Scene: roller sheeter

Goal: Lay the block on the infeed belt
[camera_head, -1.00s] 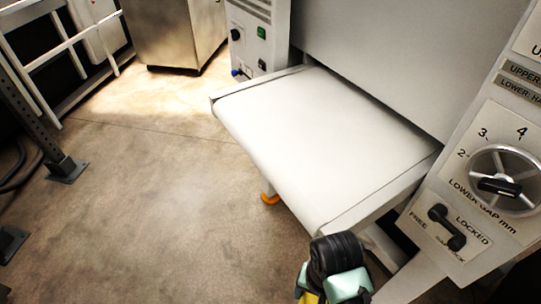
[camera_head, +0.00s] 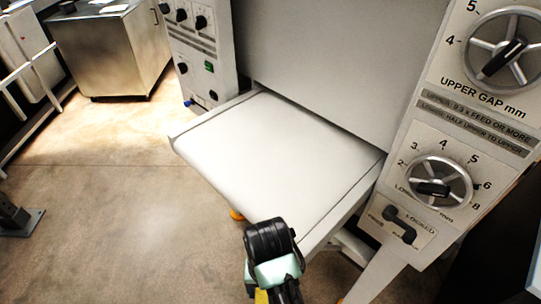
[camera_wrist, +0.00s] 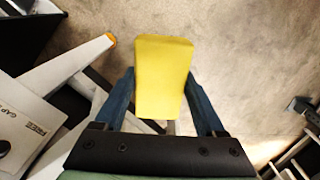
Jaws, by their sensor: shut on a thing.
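A yellow block (camera_wrist: 162,75) is held between the two blue fingers of my gripper (camera_wrist: 160,100) in the wrist view. The floor shows beyond it. In the head view my arm's end is at the bottom, beside the near corner of the belt, and a bit of yellow (camera_head: 261,296) shows at the bottom edge. The fingers are hidden there. The infeed belt (camera_head: 275,150) is a flat, white, empty surface in front of the machine. The block is apart from it.
The machine's right panel carries an upper gap dial (camera_head: 497,60), a lower gap dial (camera_head: 435,188) and a black lock handle (camera_head: 399,224). A control panel (camera_head: 200,50) stands at the belt's far left. A metal cabinet (camera_head: 105,55) stands further back.

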